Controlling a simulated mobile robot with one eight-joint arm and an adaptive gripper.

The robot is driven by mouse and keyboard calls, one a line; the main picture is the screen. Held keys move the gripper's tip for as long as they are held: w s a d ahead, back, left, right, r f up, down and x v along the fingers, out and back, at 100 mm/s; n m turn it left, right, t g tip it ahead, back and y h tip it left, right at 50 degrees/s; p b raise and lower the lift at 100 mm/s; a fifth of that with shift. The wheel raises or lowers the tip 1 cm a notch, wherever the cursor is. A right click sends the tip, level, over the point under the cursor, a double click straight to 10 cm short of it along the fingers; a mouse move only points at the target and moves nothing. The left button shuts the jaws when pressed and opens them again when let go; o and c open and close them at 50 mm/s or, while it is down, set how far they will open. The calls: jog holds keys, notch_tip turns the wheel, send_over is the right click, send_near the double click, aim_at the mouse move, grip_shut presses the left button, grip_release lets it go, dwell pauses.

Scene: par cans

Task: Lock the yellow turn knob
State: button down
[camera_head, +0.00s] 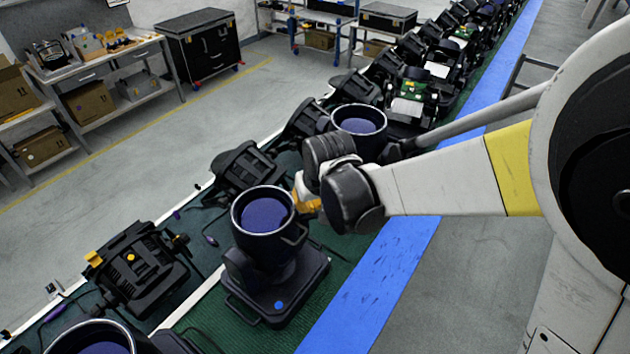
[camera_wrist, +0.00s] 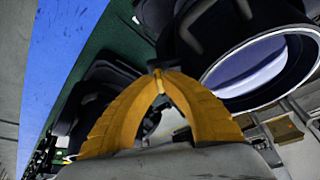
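A black par can (camera_head: 265,225) with a blue-purple lens stands upright on its flat base at the centre of the head view. Its round lens end also fills the upper right of the wrist view (camera_wrist: 262,68). My gripper (camera_head: 305,197) is at the can's right side, close to its housing. In the wrist view, the orange fingers of my gripper (camera_wrist: 157,78) arch together and their tips meet beside the dark housing. A small brighter yellow sliver shows between the tips. I cannot tell whether it is the yellow turn knob, which is not clearly seen elsewhere on this can.
Another par can (camera_head: 358,125) stands just behind my gripper. A black fixture with yellow parts (camera_head: 140,265) lies at the left. Several more fixtures run back along the green mat (camera_head: 215,335). A blue strip (camera_head: 375,285) borders it. The grey floor right of that is open.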

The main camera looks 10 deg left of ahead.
jog(key=shift+n, duration=0.3)
jog(key=n+b, duration=0.1)
jog(key=n+g+y+b, duration=0.1)
jog(key=n+b, duration=0.1)
jog(key=shift+w+d+f, duration=0.1)
jog(key=shift+d+f, duration=0.05)
jog(key=shift+d, duration=0.05)
jog(key=n+g+b, duration=0.1)
jog(key=n, duration=0.2)
jog(key=n+y+b, duration=0.1)
jog(key=n, duration=0.1)
jog(key=shift+w+n+g+b, duration=0.15)
jog(key=shift+n+g+b, duration=0.15)
jog(key=shift+n+g, duration=0.1)
jog(key=n+g+b, duration=0.1)
jog(key=n, duration=0.1)
jog(key=n+b, duration=0.1)
jog(key=n, duration=0.1)
jog(key=shift+w+n+g+y, duration=0.15)
jog(key=shift+n+g+y, duration=0.15)
jog(key=shift+g, duration=0.1)
jog(key=shift+n+g+b, duration=0.5)
jog(key=shift+n+g, duration=0.2)
jog(key=shift+n, duration=1.2)
jog(key=c, duration=1.8)
grip_release()
jog(key=shift+c, duration=0.2)
